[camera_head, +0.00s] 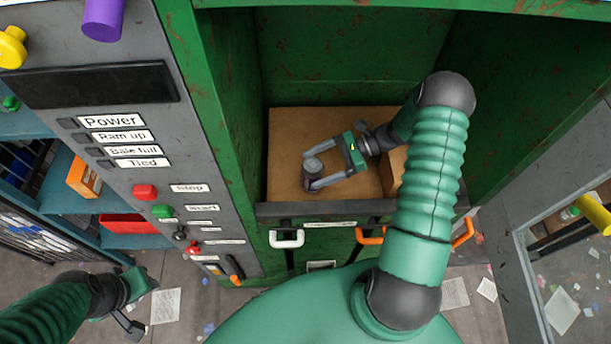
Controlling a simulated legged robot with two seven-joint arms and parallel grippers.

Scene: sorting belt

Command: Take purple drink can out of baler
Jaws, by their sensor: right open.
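The baler is a tall green cabinet (225,110) with an open front and a brown, cardboard-like floor (290,125). A small dark can-like cylinder (312,170) with a grey top stands on this floor; its purple colour is hard to make out. My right gripper (313,172) reaches inside the baler, open, with its fingers on either side of the cylinder. Contact cannot be told. My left gripper (148,307) is open and empty, low at the left, outside the baler.
A grey control panel (125,120) with labelled buttons stands left of the opening, with a purple cylinder (102,18) at its top. The baler's front sill (345,207) has white and orange hooks below. Brown cardboard (393,168) lies right of my gripper. Paper litters the floor.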

